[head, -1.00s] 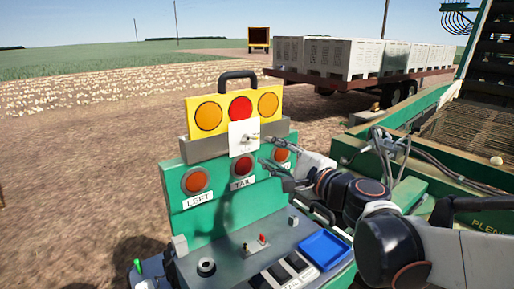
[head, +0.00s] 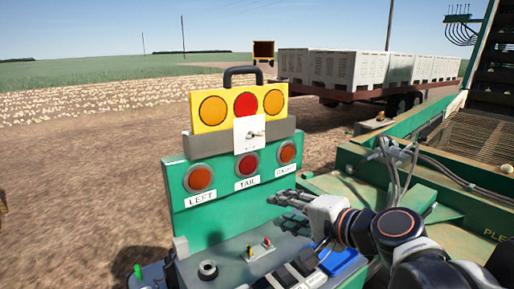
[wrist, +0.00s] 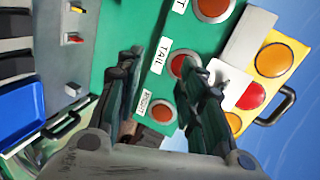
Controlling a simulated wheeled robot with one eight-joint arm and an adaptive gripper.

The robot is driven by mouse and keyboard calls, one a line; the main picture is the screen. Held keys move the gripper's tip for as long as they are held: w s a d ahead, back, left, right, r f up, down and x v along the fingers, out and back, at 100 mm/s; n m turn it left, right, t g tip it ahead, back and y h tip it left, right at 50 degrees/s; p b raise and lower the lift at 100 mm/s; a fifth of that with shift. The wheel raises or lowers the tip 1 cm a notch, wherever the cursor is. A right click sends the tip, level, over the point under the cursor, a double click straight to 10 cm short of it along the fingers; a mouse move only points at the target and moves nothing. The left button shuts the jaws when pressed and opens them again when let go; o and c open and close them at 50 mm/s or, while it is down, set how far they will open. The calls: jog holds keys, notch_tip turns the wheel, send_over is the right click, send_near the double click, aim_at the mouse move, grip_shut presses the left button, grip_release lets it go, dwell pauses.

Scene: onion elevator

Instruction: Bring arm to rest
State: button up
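My gripper (head: 280,208) is in front of the lower right of the green control panel (head: 232,213), apart from it as far as I can see. In the wrist view its two dark fingers (wrist: 160,58) stand apart with nothing between them. My arm reaches in from the lower right of the head view. A white switch plate (head: 249,132) with a small toggle is above the TAIL lamp (head: 247,165), clear of my gripper. The LEFT lamp (head: 199,178) and the right-hand lamp (head: 287,152) are red-orange.
A yellow lamp box (head: 213,108) with a black handle tops the panel. Below are a console with small levers (head: 258,248), a knob (head: 208,269) and a blue tray (head: 342,261). Green machinery (head: 390,157) with cables stands right. White crates (head: 343,62) sit on a trailer behind.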

jog(key=s+d+f+n+g+h+b, duration=0.2)
jog(key=s+d+f+n+h+b, duration=0.2)
jog(key=f, duration=0.7)
jog(key=s+d+f+n+g+h+b, duration=0.2)
jog(key=s+d+f+n+h+b, duration=0.2)
jog(key=s+d+f, duration=0.5)
notch_tip(320, 180, down, 3)
jog(key=shift+s+r+n+h+b, duration=0.2)
jog(key=shift+s+n+h+b, duration=0.1)
jog(key=shift+s+n+b, duration=0.5)
